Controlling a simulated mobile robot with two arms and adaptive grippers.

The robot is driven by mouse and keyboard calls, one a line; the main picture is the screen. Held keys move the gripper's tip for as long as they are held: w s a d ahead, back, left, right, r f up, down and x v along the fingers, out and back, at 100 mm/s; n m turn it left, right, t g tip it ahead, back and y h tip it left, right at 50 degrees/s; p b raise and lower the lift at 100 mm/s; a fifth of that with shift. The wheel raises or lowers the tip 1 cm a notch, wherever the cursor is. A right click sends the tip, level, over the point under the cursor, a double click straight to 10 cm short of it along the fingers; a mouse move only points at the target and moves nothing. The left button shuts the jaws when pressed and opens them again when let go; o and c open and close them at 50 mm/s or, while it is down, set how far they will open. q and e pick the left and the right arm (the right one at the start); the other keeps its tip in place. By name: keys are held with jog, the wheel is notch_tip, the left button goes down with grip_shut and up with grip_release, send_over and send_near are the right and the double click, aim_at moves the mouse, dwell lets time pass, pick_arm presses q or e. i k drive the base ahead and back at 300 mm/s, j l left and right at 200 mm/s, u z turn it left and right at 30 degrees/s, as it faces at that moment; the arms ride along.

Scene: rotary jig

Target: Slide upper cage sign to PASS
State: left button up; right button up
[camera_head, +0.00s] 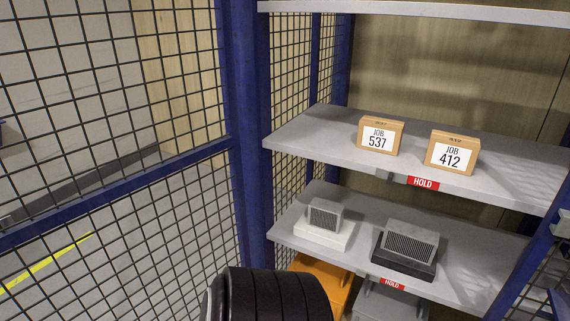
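The upper cage sign (423,183) is a red plate reading HOLD on the front edge of the upper shelf (310,138). A small grey piece (384,176) sits on the same edge just left of it. No PASS wording shows. A second red HOLD sign (391,283) is on the front edge of the lower shelf (459,287). Neither of my grippers is in view. A black ribbed part at the bottom centre looks like one of my arm links.
Cartons JOB 537 (380,136) and JOB 412 (452,153) stand on the upper shelf. A white-based unit (323,233) and a black-based unit (405,249) sit on the lower shelf. A blue post (247,130) and mesh panel stand left. Orange and grey bins are below.

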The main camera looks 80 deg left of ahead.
aim_at(390, 176)
jog(key=u, duration=1.85)
